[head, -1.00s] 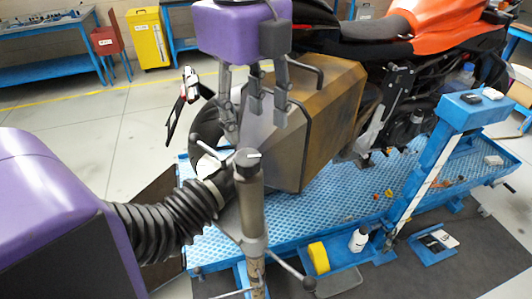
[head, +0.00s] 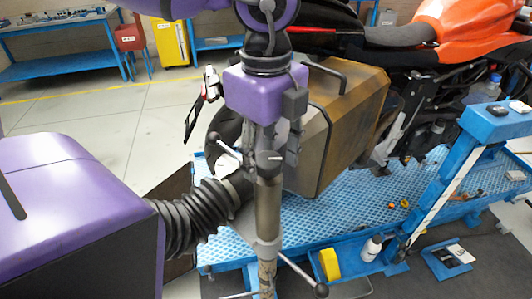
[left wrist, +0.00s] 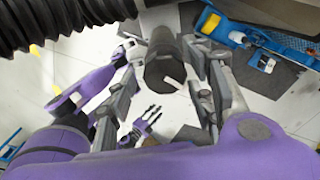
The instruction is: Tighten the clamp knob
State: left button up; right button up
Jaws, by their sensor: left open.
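The clamp knob (head: 268,160) is a dark round cap with a white mark on top of the upright metal post (head: 267,212). My left gripper (head: 274,140) points down just above the knob, its fingers apart. In the left wrist view my left gripper (left wrist: 186,72) has one finger on each side of the dark knob (left wrist: 160,72), and the white mark shows. I cannot tell whether the fingers touch it. Small, dark spread fingers low in that view seem to be my right gripper (left wrist: 148,118); its opening is unclear.
A black ribbed hose (head: 195,220) joins the post from the left. A lever with a ball end (head: 321,290) sticks out low. A brown-grey case (head: 345,125) on the orange motorcycle (head: 475,30) stands close behind. The blue lift (head: 345,215) lies beyond.

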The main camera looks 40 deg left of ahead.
pick_arm(q)
jog(key=c, duration=1.1)
jog(key=shift+o, duration=0.2)
jog(key=shift+f, duration=0.1)
